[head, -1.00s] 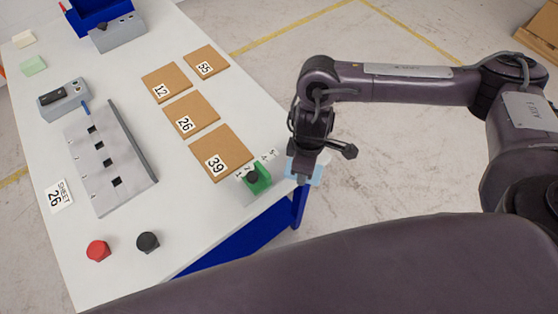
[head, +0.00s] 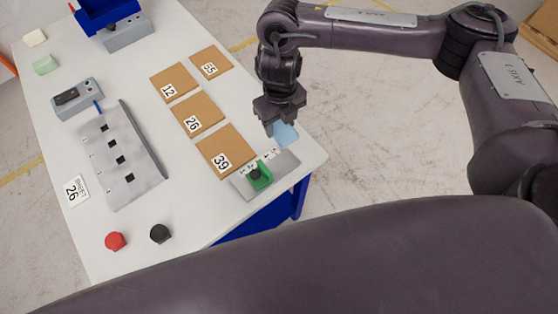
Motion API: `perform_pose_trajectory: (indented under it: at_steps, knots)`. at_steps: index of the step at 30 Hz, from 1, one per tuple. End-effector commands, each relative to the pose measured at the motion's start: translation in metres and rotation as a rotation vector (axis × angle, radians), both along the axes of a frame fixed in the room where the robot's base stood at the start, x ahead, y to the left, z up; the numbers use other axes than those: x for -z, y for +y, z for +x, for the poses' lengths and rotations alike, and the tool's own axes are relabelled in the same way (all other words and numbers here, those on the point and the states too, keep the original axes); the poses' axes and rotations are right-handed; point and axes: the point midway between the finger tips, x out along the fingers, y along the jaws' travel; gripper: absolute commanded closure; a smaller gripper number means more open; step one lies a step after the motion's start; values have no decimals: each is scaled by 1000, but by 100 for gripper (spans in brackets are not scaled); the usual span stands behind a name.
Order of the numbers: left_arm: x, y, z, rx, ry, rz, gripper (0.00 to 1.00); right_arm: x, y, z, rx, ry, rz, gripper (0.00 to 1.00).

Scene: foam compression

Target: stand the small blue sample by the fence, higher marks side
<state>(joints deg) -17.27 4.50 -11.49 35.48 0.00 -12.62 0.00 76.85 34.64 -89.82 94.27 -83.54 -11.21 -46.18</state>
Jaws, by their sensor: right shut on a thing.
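The small blue sample (head: 286,135) is pale blue and hangs in my right gripper (head: 281,123), which is shut on it. The gripper points down near the table's right edge, just beyond a small grey plate. The fence (head: 143,139) is a grey upright strip along the right side of a larger grey plate (head: 122,190) at the left. That plate has several black squares in a row and small marks at its left edge, too small to read. My left gripper is not in view.
Cardboard squares labelled 55, 12, 26 and 39 (head: 223,143) lie between fence and gripper. A green block with a black knob (head: 258,174) sits on the small grey plate (head: 284,163). Red (head: 115,241) and black (head: 160,233) knobs stand near the front. A grey device (head: 77,98) stands behind the fence plate.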

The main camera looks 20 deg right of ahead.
Motion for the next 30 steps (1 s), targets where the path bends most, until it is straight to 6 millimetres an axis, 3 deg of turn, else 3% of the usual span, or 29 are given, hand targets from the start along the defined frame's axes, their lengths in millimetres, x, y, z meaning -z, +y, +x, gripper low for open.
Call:
perform_pose_trajectory:
  at_steps: [5,12,21,30]
  knots:
    - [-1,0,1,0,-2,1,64,6,2,1,-83,4,2,75]
    - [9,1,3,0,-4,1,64,65,2,-1,-82,10,3,75]
    - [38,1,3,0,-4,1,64,142,2,0,-81,6,3,75]
    - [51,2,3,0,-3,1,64,166,2,2,-84,1,1,75]
